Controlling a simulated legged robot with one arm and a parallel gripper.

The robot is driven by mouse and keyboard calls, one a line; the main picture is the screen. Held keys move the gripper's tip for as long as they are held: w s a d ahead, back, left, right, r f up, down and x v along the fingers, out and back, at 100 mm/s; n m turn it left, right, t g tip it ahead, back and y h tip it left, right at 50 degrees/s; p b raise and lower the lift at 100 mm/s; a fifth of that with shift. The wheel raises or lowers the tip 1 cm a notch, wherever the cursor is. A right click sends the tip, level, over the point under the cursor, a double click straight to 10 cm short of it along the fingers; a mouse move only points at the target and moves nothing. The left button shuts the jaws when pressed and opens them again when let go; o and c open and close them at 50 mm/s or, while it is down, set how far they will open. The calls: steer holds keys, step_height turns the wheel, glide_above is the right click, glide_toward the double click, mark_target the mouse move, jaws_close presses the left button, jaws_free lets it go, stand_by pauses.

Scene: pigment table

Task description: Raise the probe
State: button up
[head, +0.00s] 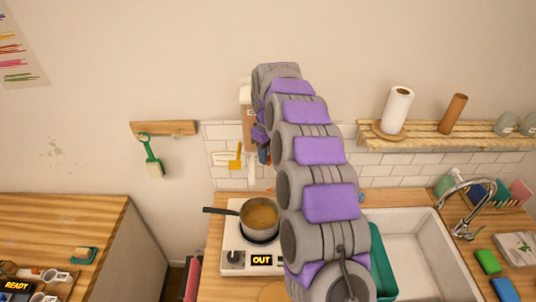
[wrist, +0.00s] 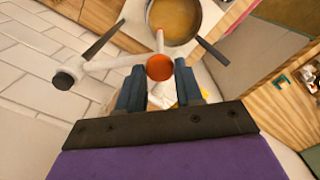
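In the wrist view an orange knob (wrist: 160,67) sits on a white rod linkage (wrist: 112,63), which I take to be part of the probe. A short white rod runs from the knob towards the pot. My gripper (wrist: 160,65) has its two dark blue fingers on either side of the knob. The fingers stand apart by about the knob's width; I cannot tell whether they touch it. The pot (head: 262,216) of brown liquid stands on a white hot plate (head: 234,258) whose display reads OUT. It also shows beyond the knob in the wrist view (wrist: 178,20). In the head view my arm hides most of the gripper and probe.
A sink (head: 408,235) lies right of the hot plate. A yellow brush (head: 236,157) hangs by the tiles. A wooden counter (head: 60,220) is at left, with a gap between counters.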

steer(key=shift+o, duration=1.4)
steer(key=shift+s+r, duration=0.1)
steer(key=shift+r, duration=0.15)
steer(key=shift+o, duration=0.7)
steer(key=shift+f, duration=0.2)
step_height(320, 180, up, 17)
steer(key=p, duration=0.7)
steer(key=shift+w+r+p, duration=0.15)
steer(key=shift+w+p, duration=0.05)
steer(key=shift+p, duration=0.1)
steer(key=shift+a, duration=0.1)
